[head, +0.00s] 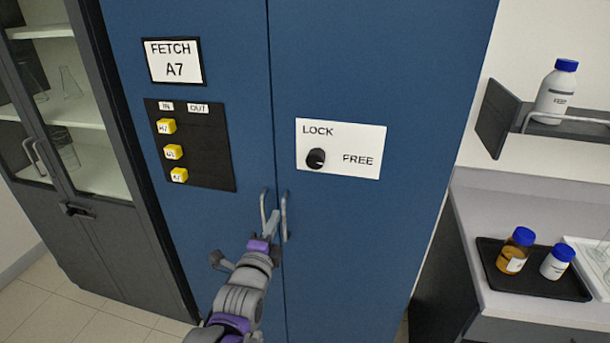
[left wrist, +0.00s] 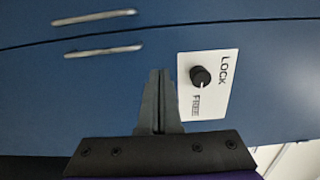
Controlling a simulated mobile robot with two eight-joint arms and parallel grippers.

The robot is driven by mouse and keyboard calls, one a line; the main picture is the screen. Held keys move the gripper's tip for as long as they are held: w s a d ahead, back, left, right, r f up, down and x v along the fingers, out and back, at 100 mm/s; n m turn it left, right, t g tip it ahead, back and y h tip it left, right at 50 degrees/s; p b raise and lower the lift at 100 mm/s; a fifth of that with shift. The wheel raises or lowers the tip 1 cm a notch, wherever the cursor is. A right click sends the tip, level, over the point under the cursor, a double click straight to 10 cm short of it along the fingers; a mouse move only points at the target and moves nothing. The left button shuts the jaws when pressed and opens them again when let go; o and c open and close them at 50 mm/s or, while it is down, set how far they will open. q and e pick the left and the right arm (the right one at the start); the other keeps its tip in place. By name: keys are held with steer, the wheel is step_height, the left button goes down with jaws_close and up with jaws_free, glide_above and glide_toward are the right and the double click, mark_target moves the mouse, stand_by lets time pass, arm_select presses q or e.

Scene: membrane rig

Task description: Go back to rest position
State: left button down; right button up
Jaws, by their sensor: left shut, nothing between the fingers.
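My left gripper (head: 272,222) is in front of the blue cabinet (head: 400,60), close to its two door handles (head: 264,212). In the left wrist view its fingers (left wrist: 157,100) are together with nothing between them, and the handles (left wrist: 103,50) show apart from them, to the upper left. A white LOCK/FREE plate (head: 341,148) with a black knob (head: 316,158) is on the right door; the knob also shows in the left wrist view (left wrist: 200,77), right of the fingers. Both doors look shut. My right gripper is not in view.
A FETCH A7 sign (head: 174,61) and an IN/OUT board (head: 205,178) with yellow tags are on the left door. A glass-fronted cabinet (head: 110,240) stands left. At right, a bench (head: 500,205) holds a black tray (head: 550,287) with two bottles; a white bottle (head: 556,92) stands on a shelf.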

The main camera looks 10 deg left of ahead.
arm_select(q)
steer(key=s+f+n+g, duration=0.6)
steer(key=s+f+n, duration=0.3)
steer(key=s, duration=0.4)
steer(key=s+f+n+g, duration=0.6)
steer(key=s+f+n, duration=0.2)
steer(key=s, duration=0.6)
step_height(320, 180, down, 2)
steer(key=shift+d+f+n+g, duration=0.1)
steer(key=shift+d+n+g, duration=0.2)
steer(key=shift+d+n, duration=0.1)
